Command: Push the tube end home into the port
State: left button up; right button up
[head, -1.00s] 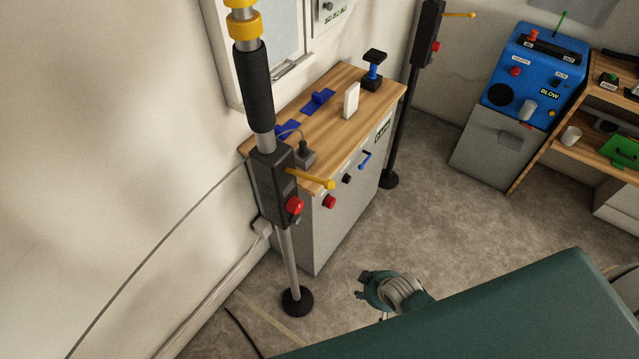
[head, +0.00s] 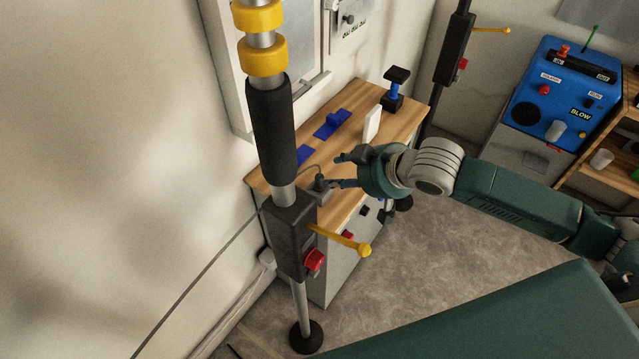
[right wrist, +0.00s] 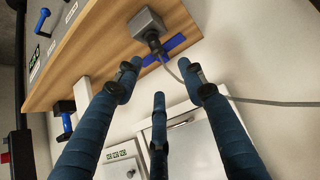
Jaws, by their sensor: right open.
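A small grey box (head: 318,194) sits on the near corner of the wooden counter (head: 352,150). A dark tube end (head: 319,181) stands at its port, with a thin grey tube curving away from it. In the right wrist view, the box (right wrist: 148,22), the dark tube end (right wrist: 155,45) and the grey tube (right wrist: 245,101) show beyond the fingertips. I cannot tell how deep the tube end sits. My right gripper (head: 341,171) is open and empty, just right of the box. In the wrist view its spread fingers (right wrist: 160,83) point towards the tube end, apart from it. My left gripper is out of view.
A grey post with a black sleeve (head: 273,130) and a yellow lever (head: 340,241) stands close in front of the counter. A blue machine (head: 563,95) stands at the right.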

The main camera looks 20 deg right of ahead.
aim_at(321, 177)
jog(key=shift+p+x, duration=0.7)
jog(key=shift+x, duration=4.25)
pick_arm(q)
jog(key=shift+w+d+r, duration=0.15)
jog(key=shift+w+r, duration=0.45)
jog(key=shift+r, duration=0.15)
pick_arm(e)
jog(key=shift+s+d, duration=0.1)
jog(key=shift+d, duration=0.15)
jog(key=c, duration=0.9)
